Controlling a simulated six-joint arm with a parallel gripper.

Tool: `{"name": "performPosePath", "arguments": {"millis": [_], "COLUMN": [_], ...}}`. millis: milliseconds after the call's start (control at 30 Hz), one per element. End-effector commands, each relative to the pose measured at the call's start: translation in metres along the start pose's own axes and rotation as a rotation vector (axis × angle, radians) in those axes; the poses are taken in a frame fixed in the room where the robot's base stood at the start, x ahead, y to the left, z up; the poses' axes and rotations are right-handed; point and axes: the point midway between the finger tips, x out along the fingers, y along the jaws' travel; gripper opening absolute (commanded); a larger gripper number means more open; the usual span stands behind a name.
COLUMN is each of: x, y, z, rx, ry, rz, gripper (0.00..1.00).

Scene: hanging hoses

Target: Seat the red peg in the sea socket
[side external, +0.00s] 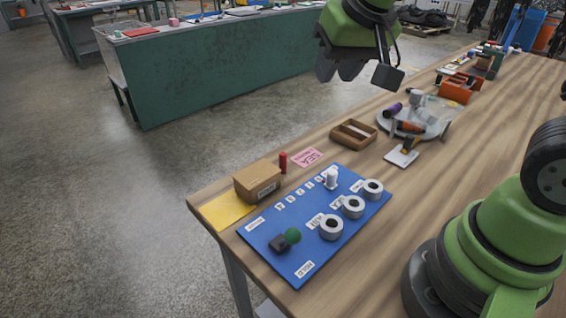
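The red peg (283,162) stands upright on the wooden table, just behind the cardboard box. Three pale ring-shaped sockets (331,227), (352,206), (372,188) stand in a row on the blue board (262,237), with small white labels beside them. The labels are too small to read surely, so I cannot tell which is the sea socket. The rings' dark holes look empty. My gripper (362,72) hangs high above the table's far edge, well away from the peg. No held object shows, and its finger opening is unclear from this angle.
On the board are a white upright piece (331,179), a green ball (292,236) and a dark block (278,245). Beside it are the cardboard box (257,181), yellow sheet (226,211), pink card (306,157) and wooden tray (353,135). Tools (410,125) lie farther back.

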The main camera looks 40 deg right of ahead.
Motion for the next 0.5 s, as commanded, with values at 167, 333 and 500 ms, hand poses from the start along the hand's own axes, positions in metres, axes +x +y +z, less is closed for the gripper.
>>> {"name": "performPosePath", "arguments": {"millis": [167,333,500], "x": [0.078,0.136,0.164], "y": [-0.013,-0.021,-0.024], "z": [-0.013,-0.009,-0.002], "rx": [-0.052,-0.088,-0.105], "ry": [-0.038,-0.067,-0.083], "rz": [0.050,0.058,0.054], "gripper": [0.31,0.31,0.31]}}
